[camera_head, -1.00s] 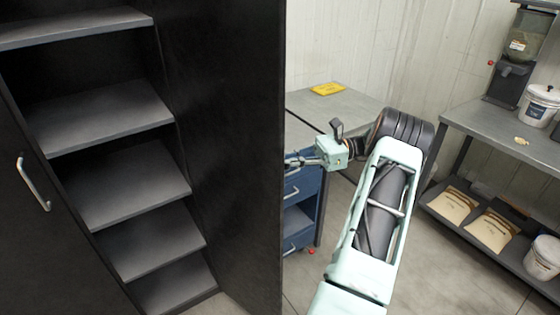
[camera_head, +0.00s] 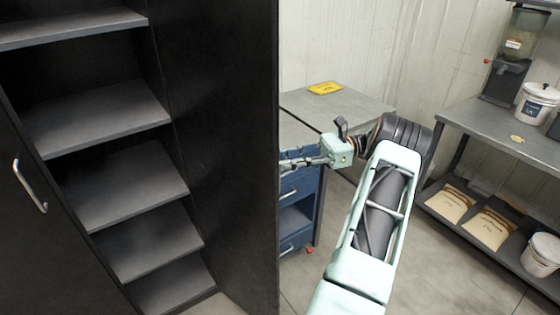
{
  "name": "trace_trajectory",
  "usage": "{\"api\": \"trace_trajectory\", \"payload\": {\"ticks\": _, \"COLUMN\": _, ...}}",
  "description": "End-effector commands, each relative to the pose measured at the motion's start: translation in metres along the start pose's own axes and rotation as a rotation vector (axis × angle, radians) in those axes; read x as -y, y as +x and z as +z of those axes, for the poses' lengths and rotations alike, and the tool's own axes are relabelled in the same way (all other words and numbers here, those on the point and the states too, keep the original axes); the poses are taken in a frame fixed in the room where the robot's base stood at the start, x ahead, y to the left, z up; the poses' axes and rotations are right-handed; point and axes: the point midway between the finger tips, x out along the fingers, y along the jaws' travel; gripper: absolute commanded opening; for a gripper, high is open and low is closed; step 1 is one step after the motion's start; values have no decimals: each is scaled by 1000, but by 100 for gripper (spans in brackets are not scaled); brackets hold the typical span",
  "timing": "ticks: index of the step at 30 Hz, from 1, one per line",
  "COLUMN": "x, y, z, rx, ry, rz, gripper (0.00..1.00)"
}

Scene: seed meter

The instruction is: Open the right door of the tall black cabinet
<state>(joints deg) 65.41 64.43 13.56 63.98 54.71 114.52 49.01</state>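The tall black cabinet (camera_head: 60,95) fills the left of the view, with several dark shelves showing inside. Its right door (camera_head: 225,150) stands swung wide open, jutting toward me with its inner face in view. The left door with a silver handle (camera_head: 30,186) appears shut. My gripper (camera_head: 290,161) is at the right door's free edge, on its outer side. Its fingertips are partly hidden behind the door. I cannot tell whether it is open or shut, or whether it touches the handle. The right door's handle is hidden.
A blue drawer cart (camera_head: 298,188) and a grey table with a yellow sign (camera_head: 325,88) stand just behind my gripper. A metal shelf unit (camera_head: 480,130) with a white bucket (camera_head: 537,103) and paper bags is at the right. Floor between is clear.

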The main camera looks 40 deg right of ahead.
Motion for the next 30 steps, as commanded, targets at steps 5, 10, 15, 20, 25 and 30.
{"api": "trace_trajectory", "payload": {"ticks": 5, "x": 0, "y": -24, "z": -1, "rx": 2, "ry": -2, "rz": -3, "gripper": 25}}
{"api": "trace_trajectory", "payload": {"ticks": 10, "x": 0, "y": -37, "z": -1, "rx": 3, "ry": 0, "rz": 3, "gripper": 25}}
{"api": "trace_trajectory", "payload": {"ticks": 15, "x": 0, "y": -47, "z": -1, "rx": 2, "ry": 0, "rz": 2, "gripper": 25}}
{"api": "trace_trajectory", "payload": {"ticks": 20, "x": 0, "y": -53, "z": -1, "rx": 0, "ry": 1, "rz": -1, "gripper": 25}}
{"api": "trace_trajectory", "payload": {"ticks": 25, "x": -1, "y": -54, "z": 0, "rx": -1, "ry": 2, "rz": -2, "gripper": 25}}
{"api": "trace_trajectory", "payload": {"ticks": 30, "x": -1, "y": -54, "z": -1, "rx": -1, "ry": 2, "rz": -2, "gripper": 25}}
